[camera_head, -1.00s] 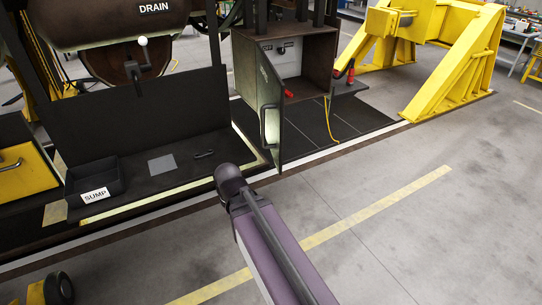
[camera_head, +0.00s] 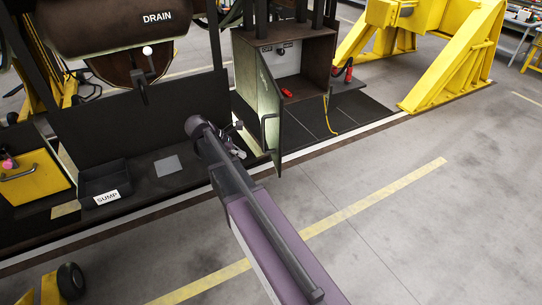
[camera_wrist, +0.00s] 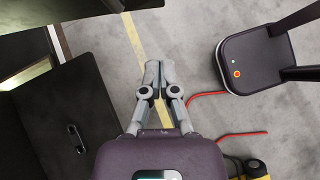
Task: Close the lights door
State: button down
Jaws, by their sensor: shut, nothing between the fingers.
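The lights door (camera_head: 272,97) is a tall, narrow dark-green panel in the head view. It stands swung open at the left front edge of its cabinet (camera_head: 311,41), jutting toward me. A handle (camera_head: 267,133) shows on its lower left part. The cabinet's inside is exposed, with a pale panel and a small red item (camera_head: 287,92). My gripper (camera_head: 238,138) is just left of the door, partly hidden by my arm. In the wrist view my gripper (camera_wrist: 159,70) has its fingers together and empty. I cannot tell whether it touches the door.
A black tray labelled SUMP (camera_head: 104,180) and a yellow drawer (camera_head: 37,178) stand left. A yellow stand (camera_head: 455,65) and a red extinguisher (camera_head: 348,72) are at right. A yellow cable (camera_head: 328,115) hangs from the cabinet. The floor at right front is clear.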

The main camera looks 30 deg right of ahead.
aim_at(278, 164)
jog(key=shift+w+d+r+n, duration=0.1)
jog(key=shift+w+r+n, duration=0.25)
jog(key=shift+r, duration=0.1)
jog(key=shift+d+f, duration=0.1)
jog(key=shift+f, duration=0.05)
jog(key=b+x, duration=0.2)
jog(key=x, duration=0.1)
jog(key=d+r+b+x, duration=0.1)
jog(key=b+x, duration=0.1)
jog(key=x, duration=0.2)
jog(key=b+x, duration=0.3)
jog(key=x, duration=0.1)
jog(key=shift+s+d+r, duration=0.1)
jog(key=shift+s+d, duration=0.25)
jog(key=shift+d, duration=0.1)
jog(key=shift+s+d, duration=0.1)
jog(key=shift+d, duration=0.6)
jog(key=shift+s, duration=0.1)
